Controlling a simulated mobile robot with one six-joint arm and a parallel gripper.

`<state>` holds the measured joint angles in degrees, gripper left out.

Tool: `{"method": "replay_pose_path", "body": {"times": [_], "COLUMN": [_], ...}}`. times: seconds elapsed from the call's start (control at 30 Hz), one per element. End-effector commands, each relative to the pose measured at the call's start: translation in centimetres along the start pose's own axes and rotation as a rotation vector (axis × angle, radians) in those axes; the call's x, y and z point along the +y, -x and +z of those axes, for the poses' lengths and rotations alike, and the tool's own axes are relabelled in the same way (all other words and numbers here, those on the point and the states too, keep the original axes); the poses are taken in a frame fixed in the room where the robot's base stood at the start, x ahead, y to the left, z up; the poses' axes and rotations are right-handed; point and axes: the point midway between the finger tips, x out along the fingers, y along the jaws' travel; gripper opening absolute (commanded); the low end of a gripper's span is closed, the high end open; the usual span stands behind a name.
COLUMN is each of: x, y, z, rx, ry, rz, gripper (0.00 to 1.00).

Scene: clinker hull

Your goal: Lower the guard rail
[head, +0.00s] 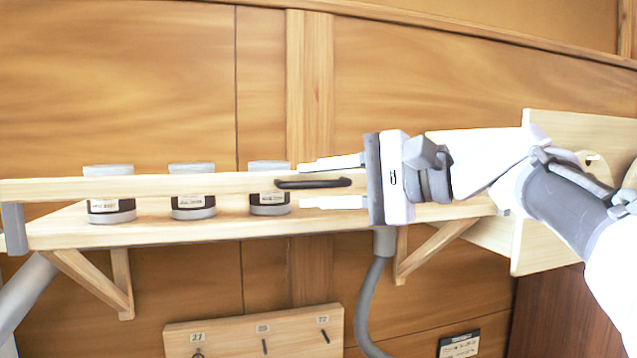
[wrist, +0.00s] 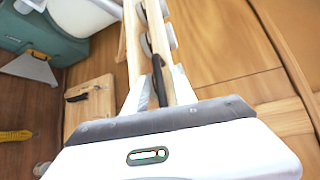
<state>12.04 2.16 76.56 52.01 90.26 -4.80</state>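The guard rail (head: 50,190) is a pale wooden bar running level along the front of a wooden shelf, in front of three cans. A dark handle (head: 314,183) is fixed to its face near my gripper; the handle also shows in the wrist view (wrist: 159,80). My gripper (head: 302,184) reaches in from the right. Its two fingers are apart, one above and one below the handle and rail, with the handle between them. In the wrist view, a gap shows beside the handle, and I cannot tell whether either finger touches the rail (wrist: 132,45).
Three grey-lidded cans with dark labels, left (head: 109,205), middle (head: 192,202) and right (head: 269,198), stand on the shelf (head: 150,232). A wooden board with small hooks (head: 250,335) hangs below. A grey hose (head: 370,300) hangs beneath my gripper. Brackets support the shelf.

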Motion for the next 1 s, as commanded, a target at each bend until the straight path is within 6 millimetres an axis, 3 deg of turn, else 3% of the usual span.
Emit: {"method": "replay_pose_path", "body": {"times": [0.07, 0.23, 1.0], "x": [0.01, 0.00, 0.02], "y": [0.02, 0.04, 0.06], "z": [-0.01, -0.01, -0.02], "rx": [0.000, 0.000, 0.000], "ry": [0.000, 0.000, 0.000], "rz": [0.000, 0.000, 0.000], "gripper": [0.32, 0.00, 0.00]}}
